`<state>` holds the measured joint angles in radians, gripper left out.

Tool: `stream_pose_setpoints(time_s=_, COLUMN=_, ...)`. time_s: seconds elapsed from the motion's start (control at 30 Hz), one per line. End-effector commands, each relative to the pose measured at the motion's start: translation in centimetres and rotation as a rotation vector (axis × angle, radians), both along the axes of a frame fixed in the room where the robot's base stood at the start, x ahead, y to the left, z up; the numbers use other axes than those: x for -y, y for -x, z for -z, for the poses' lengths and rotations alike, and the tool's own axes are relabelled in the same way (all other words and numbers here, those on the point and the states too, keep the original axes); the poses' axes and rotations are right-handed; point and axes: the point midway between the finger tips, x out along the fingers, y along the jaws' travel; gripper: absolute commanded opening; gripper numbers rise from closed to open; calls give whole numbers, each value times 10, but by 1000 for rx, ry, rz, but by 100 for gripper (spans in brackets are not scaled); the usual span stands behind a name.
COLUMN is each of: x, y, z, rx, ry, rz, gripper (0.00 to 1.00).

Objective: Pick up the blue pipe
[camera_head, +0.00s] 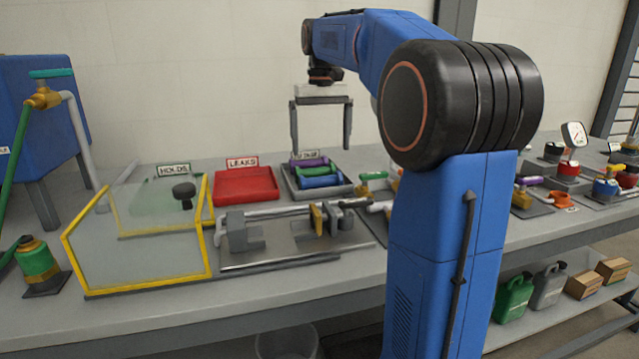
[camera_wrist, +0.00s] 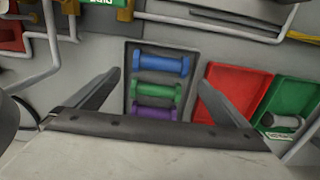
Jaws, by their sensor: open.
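The blue pipe (camera_head: 322,182) lies in a dark grey tray (camera_head: 318,199), nearest in a row with a green pipe (camera_head: 315,172) and a purple pipe (camera_head: 308,162). It has wider ends. In the wrist view the blue pipe (camera_wrist: 160,64) is at the top of the row, above the green pipe (camera_wrist: 157,90) and the purple pipe (camera_wrist: 154,113). My gripper (camera_head: 320,147) is open and empty above the tray, fingers pointing down. In the wrist view the fingertips of my gripper (camera_wrist: 159,80) frame the tray from both sides, apart from the pipes.
A red tray (camera_head: 246,186) marked LEAKS stands left of the pipe tray. Left of that is a green HOLDS tray (camera_wrist: 297,105), behind a clear yellow-framed guard (camera_head: 140,243). A clamp fixture (camera_head: 240,233) sits in front. Valves and gauges (camera_head: 573,135) stand on the right.

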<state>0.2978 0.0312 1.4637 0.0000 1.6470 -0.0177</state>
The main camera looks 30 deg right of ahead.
Motion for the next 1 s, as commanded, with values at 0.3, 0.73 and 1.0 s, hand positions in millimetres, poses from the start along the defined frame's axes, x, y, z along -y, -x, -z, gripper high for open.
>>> stream_pose_setpoints(time_s=0.3, x=0, y=1, z=49, rx=-1, ry=0, rz=0, gripper=100)
stream_pose_setpoints(time_s=0.73, x=-2, y=0, z=88, rx=-2, ry=-1, rz=-1, gripper=100)
stream_pose_setpoints(time_s=1.0, x=-2, y=-1, z=110, rx=0, ry=0, rz=0, gripper=100)
